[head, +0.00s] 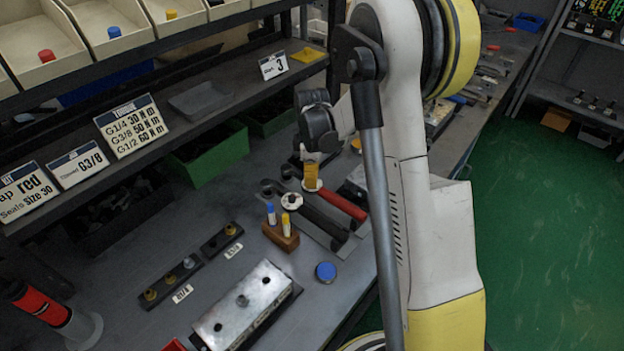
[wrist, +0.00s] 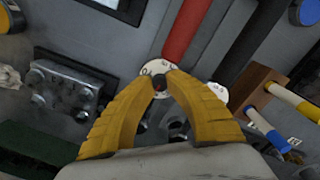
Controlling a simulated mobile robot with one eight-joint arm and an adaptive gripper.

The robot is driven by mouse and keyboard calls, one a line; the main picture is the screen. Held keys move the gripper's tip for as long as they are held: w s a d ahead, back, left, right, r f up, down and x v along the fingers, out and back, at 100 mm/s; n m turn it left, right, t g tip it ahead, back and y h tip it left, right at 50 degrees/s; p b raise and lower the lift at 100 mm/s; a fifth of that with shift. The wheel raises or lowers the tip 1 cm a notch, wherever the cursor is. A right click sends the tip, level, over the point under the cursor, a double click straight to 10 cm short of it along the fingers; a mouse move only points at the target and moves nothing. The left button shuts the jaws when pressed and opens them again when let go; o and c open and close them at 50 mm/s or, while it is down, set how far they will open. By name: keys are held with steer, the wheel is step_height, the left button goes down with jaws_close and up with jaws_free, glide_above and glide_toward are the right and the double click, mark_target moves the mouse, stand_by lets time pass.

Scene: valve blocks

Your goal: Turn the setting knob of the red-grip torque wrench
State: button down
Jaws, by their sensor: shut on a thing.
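The red-grip torque wrench (head: 345,207) lies on the grey bench, its red grip also showing at the top of the wrist view (wrist: 187,32). Its white dial disc (wrist: 152,69) surrounds a small dark setting knob (wrist: 160,84). My gripper (head: 311,182) is over the disc, pointing down. In the wrist view its yellow fingers (wrist: 161,82) close in on the knob from both sides and are shut on it. The fingers hide part of the disc and most of the knob. The marks on the disc are too small to read.
A black-grip wrench (head: 318,220) lies beside it, with its own white disc (head: 292,201). A wooden block (head: 280,236) with blue- and yellow-capped tubes stands close by. A metal valve block (head: 240,309) lies nearer. A shelf with sign cards (head: 131,125) overhangs the back.

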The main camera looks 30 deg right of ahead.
steer(key=shift+n, duration=0.9)
steer(key=c, duration=1.6)
jaws_free()
step_height(320, 180, up, 12)
steer(key=shift+s, duration=0.1)
